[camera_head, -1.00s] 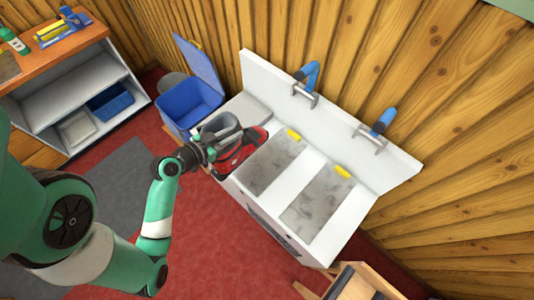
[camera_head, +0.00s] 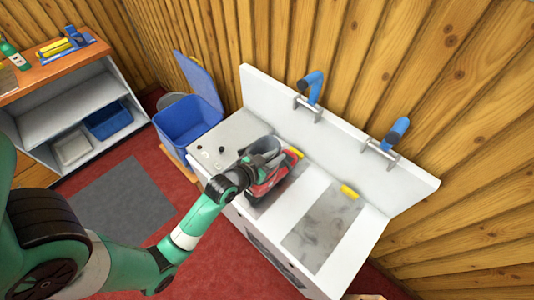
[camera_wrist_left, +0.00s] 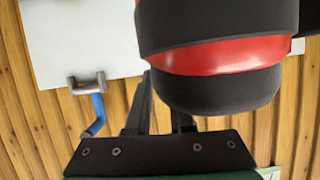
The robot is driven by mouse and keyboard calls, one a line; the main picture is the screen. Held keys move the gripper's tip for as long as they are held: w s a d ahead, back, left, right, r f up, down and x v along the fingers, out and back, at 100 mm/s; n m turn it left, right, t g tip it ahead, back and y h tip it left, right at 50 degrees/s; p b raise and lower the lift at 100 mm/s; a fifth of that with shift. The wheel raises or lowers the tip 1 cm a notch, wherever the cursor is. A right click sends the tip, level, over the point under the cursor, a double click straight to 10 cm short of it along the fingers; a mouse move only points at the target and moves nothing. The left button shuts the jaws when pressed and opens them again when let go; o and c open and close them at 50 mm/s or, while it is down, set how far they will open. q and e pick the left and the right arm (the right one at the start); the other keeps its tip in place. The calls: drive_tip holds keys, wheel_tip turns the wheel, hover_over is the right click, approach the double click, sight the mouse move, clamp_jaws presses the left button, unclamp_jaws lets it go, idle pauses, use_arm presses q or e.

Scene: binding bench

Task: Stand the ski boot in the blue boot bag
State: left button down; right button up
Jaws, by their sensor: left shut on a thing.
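The ski boot (camera_head: 268,183), red with a dark sole and a grey upper, is over the left grey panel of the white bench. I cannot tell whether it touches the panel. My left gripper (camera_head: 250,172) is shut on the boot's upper, coming from the left. In the left wrist view the boot's black and red surface (camera_wrist_left: 222,58) fills the upper right, close to the fingers (camera_wrist_left: 163,115). The blue boot bag (camera_head: 187,123) stands open at the bench's left end, its flap raised behind. My right gripper is not in view.
The white bench (camera_head: 300,200) has two blue-handled fixtures (camera_head: 312,88) on its back wall and yellow tabs on its panels. A shelf unit (camera_head: 70,105) holding a blue bin (camera_head: 109,120) stands at left. Open floor lies between.

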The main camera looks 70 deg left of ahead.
use_arm(q)
drive_tip(key=f, duration=0.2)
drive_tip(key=f+b, duration=0.1)
drive_tip(key=shift+w+f, duration=0.15)
drive_tip(key=shift+w, duration=0.15)
drive_tip(key=shift+f, duration=0.1)
drive_tip(key=c, duration=1.2)
unclamp_jaws()
drive_tip(key=shift+d+f, duration=0.1)
drive_tip(key=shift+f, duration=0.1)
drive_tip(key=o, duration=0.4)
drive_tip(key=shift+r, duration=0.1)
drive_tip(key=p+v, duration=0.1)
drive_tip(key=v, duration=1.1)
drive_tip(key=shift+p, duration=0.35)
